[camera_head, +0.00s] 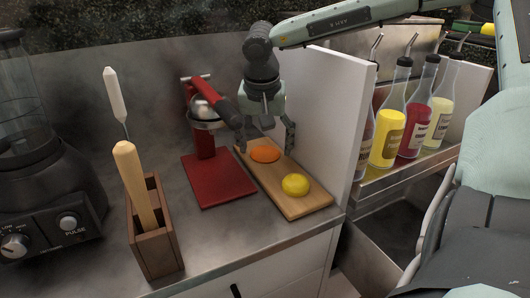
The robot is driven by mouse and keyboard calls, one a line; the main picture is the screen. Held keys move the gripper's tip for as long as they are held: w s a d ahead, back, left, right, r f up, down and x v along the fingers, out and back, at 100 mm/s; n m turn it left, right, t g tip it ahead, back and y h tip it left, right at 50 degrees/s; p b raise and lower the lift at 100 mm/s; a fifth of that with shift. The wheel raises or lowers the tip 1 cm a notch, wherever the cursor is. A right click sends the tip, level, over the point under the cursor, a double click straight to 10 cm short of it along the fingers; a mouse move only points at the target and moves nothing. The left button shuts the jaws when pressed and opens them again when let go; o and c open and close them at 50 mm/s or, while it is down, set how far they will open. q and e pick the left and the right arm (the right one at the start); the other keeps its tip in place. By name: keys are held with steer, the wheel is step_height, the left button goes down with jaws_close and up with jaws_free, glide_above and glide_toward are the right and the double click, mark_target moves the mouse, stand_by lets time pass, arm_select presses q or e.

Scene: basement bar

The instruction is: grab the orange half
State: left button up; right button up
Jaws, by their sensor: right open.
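The orange half (265,154) lies on a wooden cutting board (305,207), near the board's far end. My right gripper (265,147) comes down from above with its fingers spread, one on each side of the orange half. The fingers look open and apart from the fruit, though the exact height over it is hard to tell. A yellow lemon piece (296,184) lies on the same board, nearer the front. My left gripper is not in view.
A red citrus press (219,180) stands just left of the board, its handle close to my gripper. A white partition (325,115) rises on the right. Bottles (387,125) stand beyond it. A wooden holder (156,240) and blender (45,170) stand left.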

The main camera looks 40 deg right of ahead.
steer(key=c, duration=1.2)
steer(key=shift+r, duration=0.15)
